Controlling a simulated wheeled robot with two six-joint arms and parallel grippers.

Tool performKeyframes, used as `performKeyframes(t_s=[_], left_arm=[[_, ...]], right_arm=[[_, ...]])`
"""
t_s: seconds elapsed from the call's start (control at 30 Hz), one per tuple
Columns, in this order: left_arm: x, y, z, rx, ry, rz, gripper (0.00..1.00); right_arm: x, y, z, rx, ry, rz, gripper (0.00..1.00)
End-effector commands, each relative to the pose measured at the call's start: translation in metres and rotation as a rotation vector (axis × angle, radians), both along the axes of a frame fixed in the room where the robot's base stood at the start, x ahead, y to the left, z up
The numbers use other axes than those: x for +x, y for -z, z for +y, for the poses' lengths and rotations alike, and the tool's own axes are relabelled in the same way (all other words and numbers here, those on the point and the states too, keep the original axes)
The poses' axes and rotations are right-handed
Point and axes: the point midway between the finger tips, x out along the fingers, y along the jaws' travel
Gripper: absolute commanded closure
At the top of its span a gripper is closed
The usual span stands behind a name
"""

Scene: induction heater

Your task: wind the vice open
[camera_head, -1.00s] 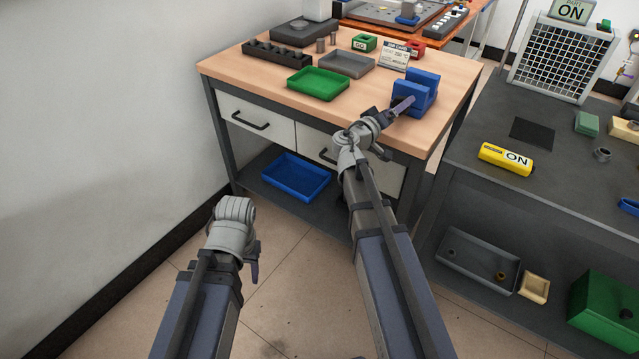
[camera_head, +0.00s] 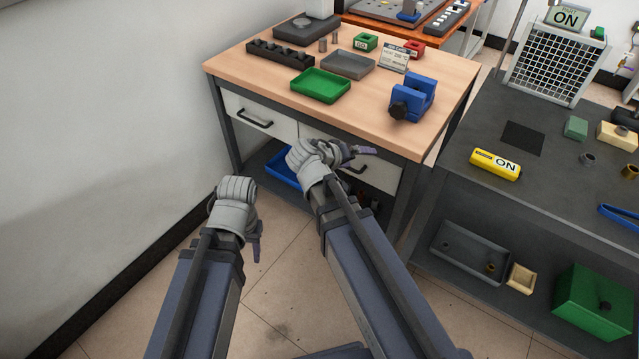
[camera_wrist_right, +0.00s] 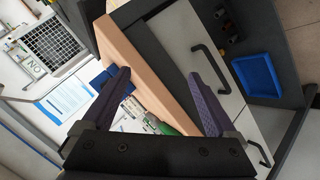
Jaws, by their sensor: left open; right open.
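The blue vice (camera_head: 415,95) stands near the front right of the wooden bench. Its dark round handle (camera_head: 398,110) faces me at the bench's front edge. My right gripper (camera_head: 367,150) is in front of the bench, below the top and left of the vice, touching nothing I can see. In the right wrist view my right gripper's two purple fingers (camera_wrist_right: 165,100) are spread wide with nothing between them. A blue part of the vice (camera_wrist_right: 100,80) shows behind the left finger, mostly hidden. My left gripper (camera_head: 257,248) hangs low at the left, over the floor; its fingers are mostly hidden.
Drawer handles jut from the bench front.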

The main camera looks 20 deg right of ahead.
Motion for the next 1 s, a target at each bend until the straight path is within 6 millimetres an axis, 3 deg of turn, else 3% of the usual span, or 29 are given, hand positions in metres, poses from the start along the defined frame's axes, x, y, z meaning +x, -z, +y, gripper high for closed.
performKeyframes(t_s=[0.03, 0.6, 1.0], left_arm=[[0.000, -0.011, 0.000, 0.000, 0.000, 0.000, 0.50], [0.000, -0.057, 0.000, 0.000, 0.000, 0.000, 0.50], [0.000, -0.068, 0.000, 0.000, 0.000, 0.000, 0.50]], right_arm=[[-0.006, -0.004, 0.009, 0.027, -0.009, 0.028, 0.07], [-0.066, 0.005, 0.095, 0.299, -0.127, 0.322, 0.07], [-0.087, 0.006, 0.122, 0.381, -0.178, 0.417, 0.07]])
